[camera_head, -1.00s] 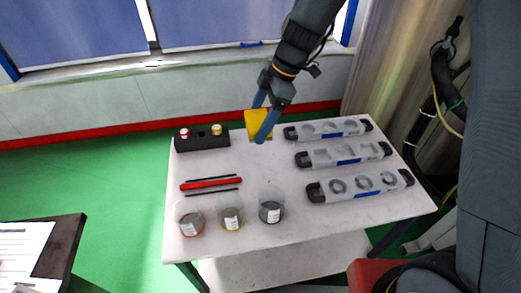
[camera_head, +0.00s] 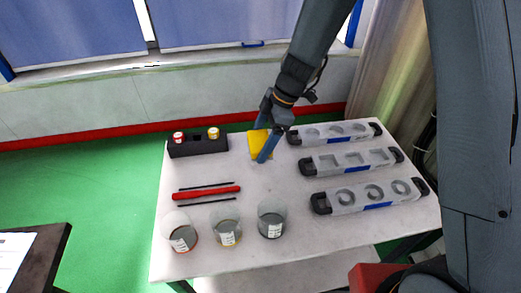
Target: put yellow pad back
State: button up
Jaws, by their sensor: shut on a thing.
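The yellow pad (camera_head: 259,142) is a flat square block at the back middle of the white table, between the black holder and the moulds. My gripper (camera_head: 264,143) is shut on the yellow pad, with one blue finger in front of it hiding part of it. The pad is at or very near the table top; I cannot tell whether it touches.
A black holder (camera_head: 198,148) with a red-topped and a yellow-topped piece stands left. Three grey moulds (camera_head: 352,161) with black ends lie right. A red bar (camera_head: 206,193) between thin black rods and three labelled beakers (camera_head: 226,228) are in front. The white table (camera_head: 280,187) is clear in the middle.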

jog(key=shift+f+p, duration=0.5)
jog(key=shift+f, duration=1.65)
jog(key=shift+f, duration=0.15)
jog(key=o, duration=1.3)
jog(key=shift+r, duration=0.25)
jog(key=b+v, duration=0.3)
jog(key=v, duration=0.9)
